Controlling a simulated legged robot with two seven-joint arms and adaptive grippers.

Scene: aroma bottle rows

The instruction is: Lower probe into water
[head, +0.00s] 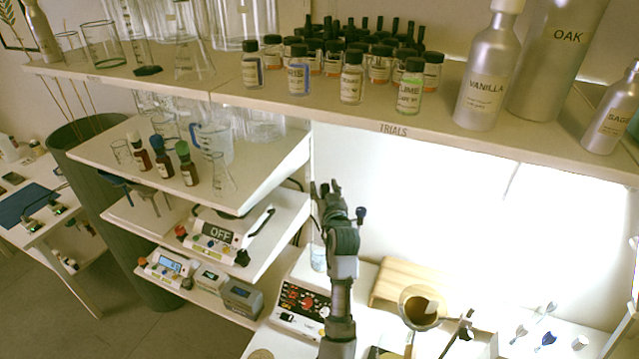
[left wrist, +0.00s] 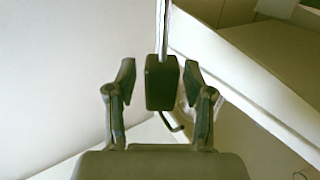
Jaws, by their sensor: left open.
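My left gripper (head: 327,188) is raised in front of the bright wall in the head view, fingers pointing up. In the left wrist view my left gripper (left wrist: 160,75) is open, with a finger on either side of a dark block (left wrist: 161,84). Gaps show between the block and both fingers. A thin pale rod (left wrist: 162,28) runs up from the block; I cannot tell for certain that this is the probe. A glass with clear liquid (head: 318,258) stands partly hidden behind my arm, beside the red-dialled device (head: 302,305). My right gripper is not in view.
The bottle shelf (head: 385,129) overhangs the work area. Stacked shelves (head: 285,228) with a display reading OFF stand close on the left. A wooden board (head: 395,278), a round vessel with brown liquid (head: 421,308) and a clamp (head: 466,325) lie to the right.

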